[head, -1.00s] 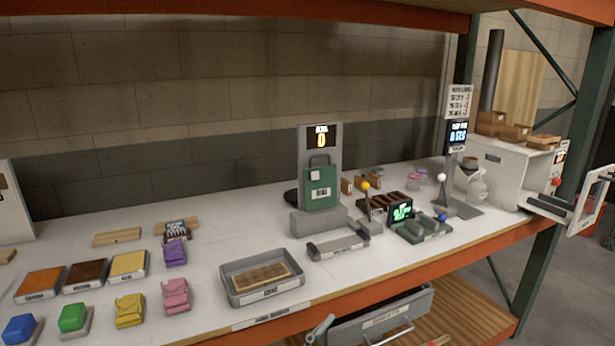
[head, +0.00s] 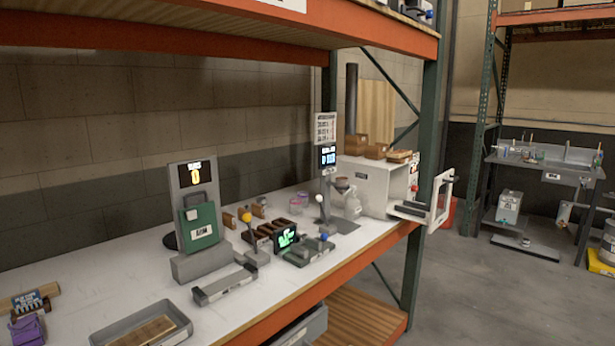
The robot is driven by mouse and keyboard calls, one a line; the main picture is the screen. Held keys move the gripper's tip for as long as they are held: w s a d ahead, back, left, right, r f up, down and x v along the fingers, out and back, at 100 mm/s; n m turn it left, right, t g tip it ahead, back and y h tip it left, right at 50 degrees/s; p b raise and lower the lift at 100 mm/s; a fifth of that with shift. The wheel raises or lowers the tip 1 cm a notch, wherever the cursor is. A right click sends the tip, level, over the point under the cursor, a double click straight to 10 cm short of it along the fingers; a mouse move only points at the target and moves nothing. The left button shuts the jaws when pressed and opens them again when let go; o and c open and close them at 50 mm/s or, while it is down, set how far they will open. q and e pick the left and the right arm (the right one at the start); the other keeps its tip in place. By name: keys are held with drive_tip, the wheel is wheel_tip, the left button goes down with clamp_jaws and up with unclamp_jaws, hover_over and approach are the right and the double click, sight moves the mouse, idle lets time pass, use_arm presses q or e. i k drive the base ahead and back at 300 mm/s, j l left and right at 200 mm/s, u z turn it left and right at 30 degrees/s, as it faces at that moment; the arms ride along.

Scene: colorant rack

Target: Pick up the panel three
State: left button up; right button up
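I cannot tell which thing is panel three, as no label with that name is legible. A flat brown wooden panel (head: 150,331) lies in a grey tray (head: 183,321) at the bottom of the head view, partly cut off by the frame edge. Small brown wooden blocks (head: 229,219) stand behind the yellow-knobbed lever. Neither of my grippers is in view.
A grey stand with a screen (head: 193,174) holds a green case (head: 201,226) on the white shelf. A white oven-like machine (head: 365,186) with an open door (head: 441,202) stands at the shelf's far end. Open floor (head: 478,285) lies to the right, before another rack.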

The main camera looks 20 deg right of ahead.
sight(398, 154)
drive_tip(key=z, duration=1.25)
